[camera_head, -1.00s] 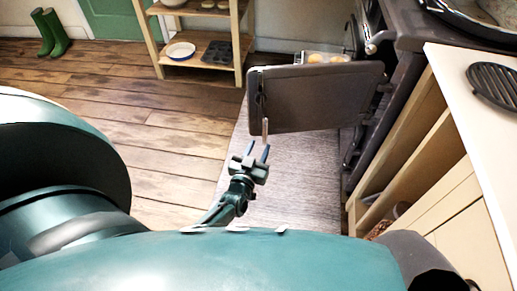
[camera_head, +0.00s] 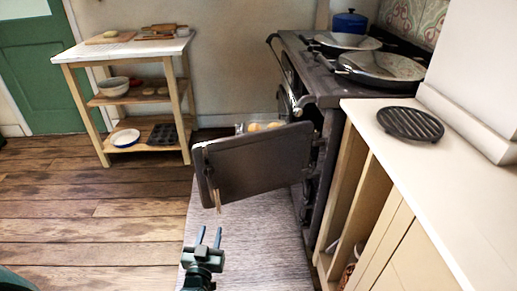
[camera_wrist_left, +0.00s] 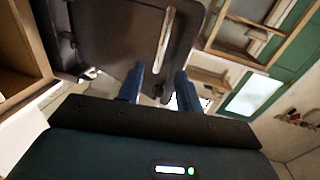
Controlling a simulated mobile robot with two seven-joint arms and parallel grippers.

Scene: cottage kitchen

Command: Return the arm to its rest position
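My left gripper (camera_head: 209,238) is low in the head view, in front of the open oven door and over the grey rug. Its two blue fingers are spread apart with nothing between them. The left wrist view shows the same fingers (camera_wrist_left: 158,88) apart and empty, with the dark oven door (camera_wrist_left: 115,35) beyond them. A gap shows between the fingertips and the door's handle in the head view. My right gripper is not in view.
The dark oven door (camera_head: 258,165) hangs open from the stove (camera_head: 322,90), with round golden items behind it. A counter (camera_head: 432,165) with a black trivet (camera_head: 410,123) runs along the right. A wooden shelf unit (camera_head: 124,50) stands at the back left. The wooden floor (camera_head: 110,215) at left is clear.

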